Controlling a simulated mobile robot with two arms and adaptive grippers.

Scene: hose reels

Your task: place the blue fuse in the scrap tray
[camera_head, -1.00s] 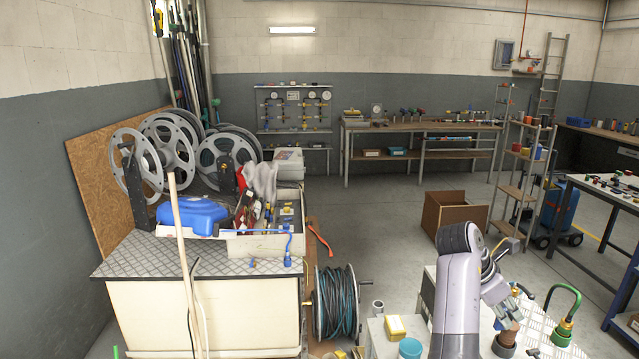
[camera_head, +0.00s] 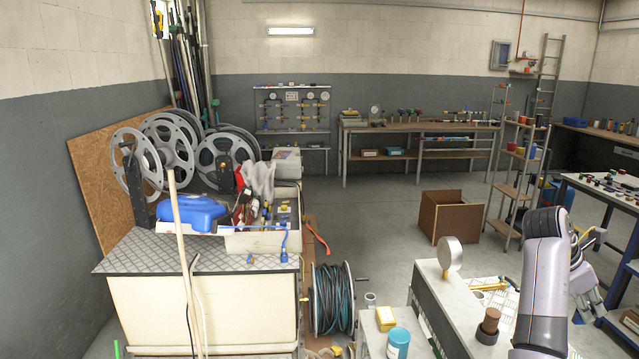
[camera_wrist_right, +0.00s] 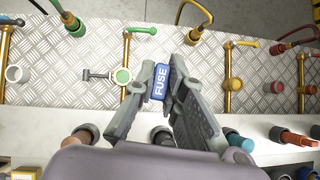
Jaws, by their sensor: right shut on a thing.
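The blue fuse (camera_wrist_right: 161,82), with white FUSE lettering, is between the fingers of my right gripper (camera_wrist_right: 163,75) in the right wrist view. The gripper is shut on it, above a diamond-plate bench top (camera_wrist_right: 200,85) with brass pipes and valves. In the head view my right gripper (camera_head: 588,305) is at the lower right, beyond my arm; the fuse cannot be made out there. I cannot tell which container is the scrap tray. My left gripper is not in view.
Brass pipes (camera_wrist_right: 227,80) with coloured valves stand close around the gripper. Capped fittings (camera_wrist_right: 240,140) line the pale ledge. A round gauge (camera_head: 450,254) and a brown cylinder (camera_head: 490,320) stand on the near bench. A cable reel (camera_head: 333,300) and brown open box (camera_head: 451,216) are on the floor.

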